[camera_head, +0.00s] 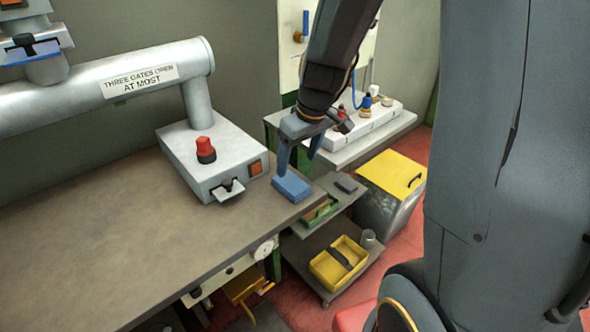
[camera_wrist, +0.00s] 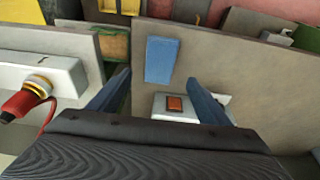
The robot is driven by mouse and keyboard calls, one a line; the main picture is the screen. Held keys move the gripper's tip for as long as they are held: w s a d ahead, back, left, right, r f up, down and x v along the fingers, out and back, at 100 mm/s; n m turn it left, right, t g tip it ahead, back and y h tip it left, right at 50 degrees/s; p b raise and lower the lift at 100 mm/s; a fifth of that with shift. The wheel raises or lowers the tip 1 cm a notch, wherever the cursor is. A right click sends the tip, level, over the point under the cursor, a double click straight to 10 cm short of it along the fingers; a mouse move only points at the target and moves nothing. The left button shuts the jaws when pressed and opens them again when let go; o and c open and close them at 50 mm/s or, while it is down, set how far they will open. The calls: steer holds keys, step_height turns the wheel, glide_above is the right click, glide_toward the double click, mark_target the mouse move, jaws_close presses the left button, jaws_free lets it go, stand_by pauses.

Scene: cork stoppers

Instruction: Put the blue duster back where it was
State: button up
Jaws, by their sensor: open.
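The blue duster (camera_head: 291,188) is a flat blue block lying near the right end of the grey bench top (camera_head: 120,225), beside a grey box with a red knob. In the wrist view the duster (camera_wrist: 161,60) lies ahead of the fingers, near the bench edge. My gripper (camera_head: 297,172) is open, its two fingers pointing down just above the duster. In the wrist view the gripper (camera_wrist: 160,88) has its fingers spread on either side, with nothing between them. I cannot tell whether a finger touches the duster.
The grey box (camera_head: 237,155) with an orange switch stands left of the duster. A lower shelf holds a green-edged brown item (camera_head: 320,209) and a small dark block (camera_head: 346,184). A yellow tray (camera_head: 338,263), a yellow-lidded bin (camera_head: 392,172) and a white unit (camera_head: 365,122) stand to the right.

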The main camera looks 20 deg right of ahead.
steer(key=s+a+m+g+h, duration=0.1)
steer(key=s+m, duration=0.3)
steer(key=s, duration=1)
steer(key=shift+s+f+m+g, duration=0.2)
steer(key=shift+s+m+g, duration=0.1)
steer(key=shift+g, duration=0.2)
steer(key=shift+w, duration=0.1)
stand_by(0.4)
